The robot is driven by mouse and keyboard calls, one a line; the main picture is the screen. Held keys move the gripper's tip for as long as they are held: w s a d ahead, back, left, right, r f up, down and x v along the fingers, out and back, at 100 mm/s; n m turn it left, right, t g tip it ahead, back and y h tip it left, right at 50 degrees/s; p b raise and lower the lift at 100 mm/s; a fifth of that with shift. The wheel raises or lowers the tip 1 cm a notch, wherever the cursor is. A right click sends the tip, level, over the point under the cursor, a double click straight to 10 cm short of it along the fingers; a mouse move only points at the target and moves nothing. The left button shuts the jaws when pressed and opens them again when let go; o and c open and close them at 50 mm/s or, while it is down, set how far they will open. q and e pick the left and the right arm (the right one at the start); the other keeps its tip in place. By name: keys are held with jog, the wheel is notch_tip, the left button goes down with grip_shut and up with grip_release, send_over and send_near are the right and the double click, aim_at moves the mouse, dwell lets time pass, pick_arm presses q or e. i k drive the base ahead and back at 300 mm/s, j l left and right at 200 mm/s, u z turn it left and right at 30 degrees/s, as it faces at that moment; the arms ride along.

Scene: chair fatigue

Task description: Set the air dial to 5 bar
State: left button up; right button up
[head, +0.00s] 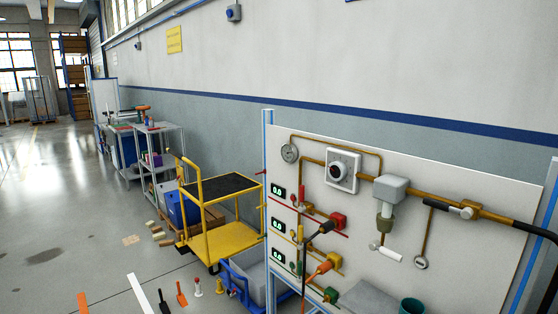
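The air dial (341,170) is a round dark-and-light knob on a white square plate, mounted on the upper part of the pale panel (470,262). Its scale and pointer are too small to read. A small round gauge (289,153) sits to its left, its reading unclear. Three green displays (278,191) down the panel's left side appear to read 0.0. Brass pipes run around the dial and to a grey block (390,187) at its right. Neither of my grippers is in view.
A yellow cart (228,240) stands left of the panel, with a blue crate (240,275) near its foot. Red (338,220) and orange (322,267) fittings stick out below the dial. A black hose (530,228) leaves at right. Open floor lies at left.

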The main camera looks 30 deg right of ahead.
aim_at(337, 170)
jog(key=i+j, duration=0.1)
jog(key=i, duration=0.85)
jog(key=i+j, duration=0.1)
jog(key=i, duration=0.85)
jog(key=i+z, duration=0.4)
jog(key=i+j+z, duration=0.15)
jog(key=z, duration=0.25)
jog(key=i+j+z, duration=0.25)
jog(key=z, duration=0.15)
jog(key=i+j+z, duration=0.2)
jog(key=z, duration=0.2)
jog(key=j, duration=0.05)
